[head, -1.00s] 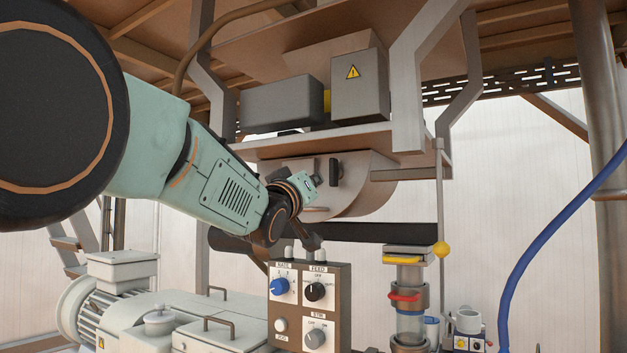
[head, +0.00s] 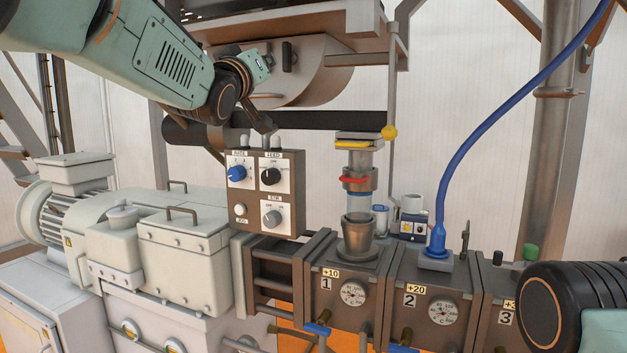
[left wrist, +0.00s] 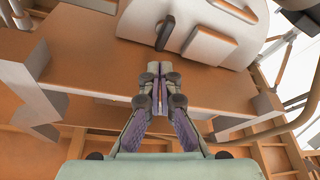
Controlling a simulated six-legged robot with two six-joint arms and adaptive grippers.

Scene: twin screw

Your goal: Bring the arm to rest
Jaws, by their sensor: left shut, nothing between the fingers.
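My left arm comes in from the upper left in the head view. Its teal gripper end (head: 260,66) is just left of a black handle (head: 289,56) on the rounded grey housing; the fingers are hard to make out there. In the left wrist view my left gripper (left wrist: 158,68) is shut with nothing between its fingers. Its tips point toward the black handle (left wrist: 166,32), with a visible space between. Part of my right arm shows at the lower right of the head view, but its gripper is out of view.
A control box (head: 267,190) with knobs stands below the left wrist. A glass feed tube (head: 359,205) and a yellow ball (head: 389,132) are to its right. A blue hose (head: 470,140) rises from numbered barrel blocks (head: 430,295). A shelf (head: 370,45) overhangs the gripper.

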